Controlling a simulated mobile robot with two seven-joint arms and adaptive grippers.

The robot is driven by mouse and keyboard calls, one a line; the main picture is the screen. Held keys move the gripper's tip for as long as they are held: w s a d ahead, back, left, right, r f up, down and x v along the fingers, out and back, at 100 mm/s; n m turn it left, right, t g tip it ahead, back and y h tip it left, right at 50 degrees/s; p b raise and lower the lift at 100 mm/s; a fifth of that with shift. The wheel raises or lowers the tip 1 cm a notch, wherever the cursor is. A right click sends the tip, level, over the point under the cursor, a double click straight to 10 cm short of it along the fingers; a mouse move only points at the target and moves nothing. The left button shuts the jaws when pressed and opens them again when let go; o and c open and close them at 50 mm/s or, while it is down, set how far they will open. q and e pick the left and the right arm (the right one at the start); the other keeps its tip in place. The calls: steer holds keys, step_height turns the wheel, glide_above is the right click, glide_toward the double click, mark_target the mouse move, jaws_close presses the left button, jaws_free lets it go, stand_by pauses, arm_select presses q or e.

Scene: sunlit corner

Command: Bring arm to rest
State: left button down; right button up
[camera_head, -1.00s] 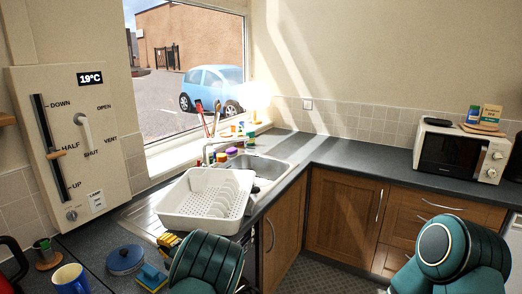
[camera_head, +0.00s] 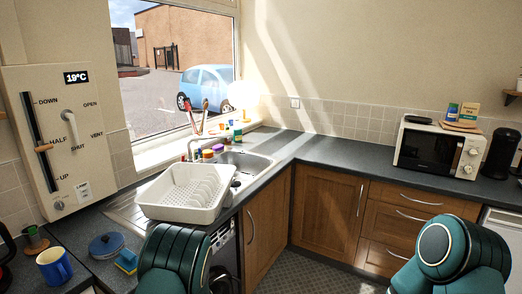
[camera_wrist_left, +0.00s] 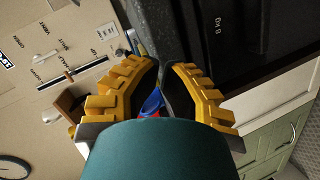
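My left gripper (camera_wrist_left: 166,66) shows in the left wrist view, with chunky yellow fingers and dark inner pads. A narrow gap stays between the fingertips, and I see nothing clearly gripped there. A small blue and red thing (camera_wrist_left: 151,104) shows between the fingers, partly hidden; I cannot tell what it is. In the head view my teal left arm stands at the bottom, over the counter front, and hides its gripper. My teal right arm is at the bottom right, and its gripper is out of view.
A microwave (camera_head: 430,151) stands at the right. The floor (camera_head: 318,263) between my arms looks clear.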

arm_select(q)
steer(key=s+d+f+m+g+h, duration=0.1)
steer(key=s+d+f+m+h, duration=0.2)
steer(key=s+f+m+h, duration=0.35)
steer(key=s+d+f+m+g+h, duration=0.2)
steer(key=s+d+m, duration=0.5)
steer(key=s, duration=0.5)
steer(key=s+d+f+m+g+h, duration=0.2)
steer(key=s+d+m+g+h, duration=0.2)
steer(key=s+d, duration=0.6)
steer(key=s+m+h, duration=0.1)
steer(key=m+h, duration=0.1)
steer(key=m, duration=0.1)
steer(key=shift+s+d+f, duration=0.2)
steer(key=shift+s+d, duration=0.1)
steer(key=shift+s, duration=0.1)
steer(key=shift+h, duration=0.25)
